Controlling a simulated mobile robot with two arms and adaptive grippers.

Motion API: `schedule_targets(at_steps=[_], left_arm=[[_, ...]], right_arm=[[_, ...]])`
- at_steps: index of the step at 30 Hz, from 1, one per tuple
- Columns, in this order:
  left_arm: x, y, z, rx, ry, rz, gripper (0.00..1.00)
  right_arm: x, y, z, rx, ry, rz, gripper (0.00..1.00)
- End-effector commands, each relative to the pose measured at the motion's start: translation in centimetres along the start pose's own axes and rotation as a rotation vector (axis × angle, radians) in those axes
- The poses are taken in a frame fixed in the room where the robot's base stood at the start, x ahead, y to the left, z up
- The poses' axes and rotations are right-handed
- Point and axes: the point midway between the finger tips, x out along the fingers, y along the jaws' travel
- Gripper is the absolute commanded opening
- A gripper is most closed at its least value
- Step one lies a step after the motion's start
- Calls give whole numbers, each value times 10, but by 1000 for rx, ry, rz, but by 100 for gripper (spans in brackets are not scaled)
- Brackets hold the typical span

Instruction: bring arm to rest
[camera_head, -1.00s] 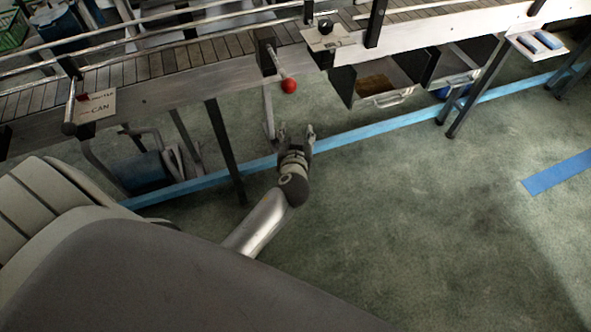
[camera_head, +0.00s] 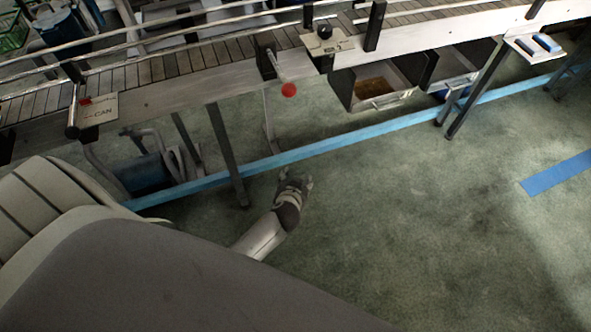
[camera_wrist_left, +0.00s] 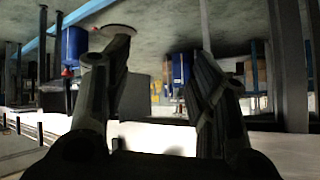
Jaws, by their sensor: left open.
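My left gripper (camera_head: 296,177) hangs over the green floor in the middle of the head view, in front of the conveyor and clear of it. Its fingers are spread and nothing shows between them. In the left wrist view the two dark fingers (camera_wrist_left: 160,62) also stand apart with an empty gap. My forearm runs down and left from it until my grey body hides it. My right gripper is not in view.
The roller conveyor (camera_head: 160,95) crosses the top, with a red-knobbed lever (camera_head: 288,90) on its near side. Drawers (camera_head: 375,85) hang below it at right. A blue floor-level rail (camera_head: 330,147) runs beneath. The floor (camera_head: 430,220) at right is open.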

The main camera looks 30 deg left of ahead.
Motion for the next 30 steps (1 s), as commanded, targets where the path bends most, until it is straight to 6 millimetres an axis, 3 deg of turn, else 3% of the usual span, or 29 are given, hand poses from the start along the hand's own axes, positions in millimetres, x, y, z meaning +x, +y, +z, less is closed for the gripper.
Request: schedule_targets(at_steps=[14, 17, 20, 26, 30], left_arm=[[0, 0, 0, 0, -1, 0, 52], [2, 3, 15, 15, -26, 13, 52], [6, 10, 57, 56, -97, 50, 52], [-4, 23, 202, 171, -328, 182, 52], [-32, 19, 305, 228, -483, 265, 52]], right_arm=[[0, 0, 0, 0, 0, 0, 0], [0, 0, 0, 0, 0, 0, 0], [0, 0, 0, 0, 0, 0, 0], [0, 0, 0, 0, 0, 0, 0], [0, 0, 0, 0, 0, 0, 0]])
